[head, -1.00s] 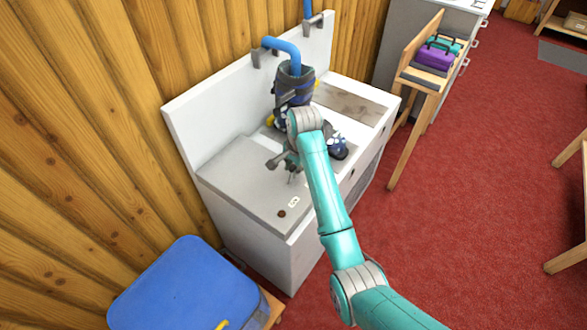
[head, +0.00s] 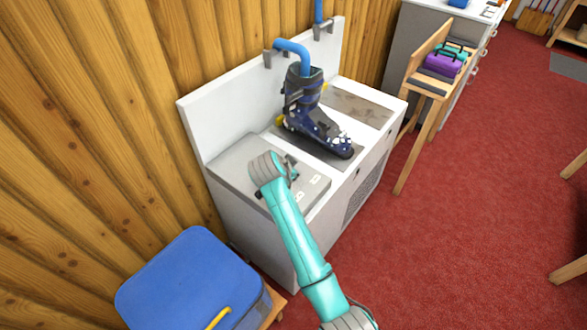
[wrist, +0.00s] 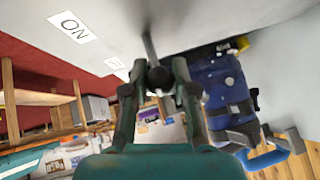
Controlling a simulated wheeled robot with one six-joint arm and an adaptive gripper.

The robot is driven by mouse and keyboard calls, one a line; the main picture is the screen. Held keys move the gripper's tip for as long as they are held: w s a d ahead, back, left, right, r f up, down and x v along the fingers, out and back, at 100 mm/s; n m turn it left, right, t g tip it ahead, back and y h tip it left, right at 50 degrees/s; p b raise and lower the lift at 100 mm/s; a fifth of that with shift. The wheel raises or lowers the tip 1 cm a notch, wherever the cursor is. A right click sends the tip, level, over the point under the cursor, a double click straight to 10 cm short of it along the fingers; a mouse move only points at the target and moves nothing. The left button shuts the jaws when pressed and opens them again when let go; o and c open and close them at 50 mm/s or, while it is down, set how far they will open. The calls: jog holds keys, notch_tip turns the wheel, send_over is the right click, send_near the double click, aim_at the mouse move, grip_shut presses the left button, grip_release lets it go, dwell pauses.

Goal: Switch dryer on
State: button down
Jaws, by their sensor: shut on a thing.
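The dryer is a white bench unit (head: 249,220) with a grey top panel (head: 228,158) against the wood wall. A dark boot (head: 312,125) stands on it, under a blue hose (head: 293,47). My gripper (head: 288,172) is low over the grey panel, left of the boot and apart from it; my wrist partly hides it. In the wrist view my gripper (wrist: 156,82) is shut on the dark round knob (wrist: 158,76) of a lever, whose grey rod (wrist: 149,45) runs to the panel. An ON label (wrist: 72,26) is beside the rod. The boot also shows in the wrist view (wrist: 222,85).
A blue padded seat (head: 190,275) stands close at the front left. A wooden chair (head: 412,110) holding purple and teal cases is right of the dryer. Red carpet (head: 455,215) is clear at the right.

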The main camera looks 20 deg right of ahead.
jog(key=shift+s+a+f+h, duration=0.1)
jog(key=shift+s+a+h, duration=0.1)
jog(key=shift+h, duration=0.1)
dwell(0.4)
jog(key=c, duration=0.9)
grip_release()
jog(key=shift+w, duration=0.1)
jog(key=v, duration=1.2)
jog(key=shift+s+f, duration=0.15)
jog(key=shift+s, duration=0.05)
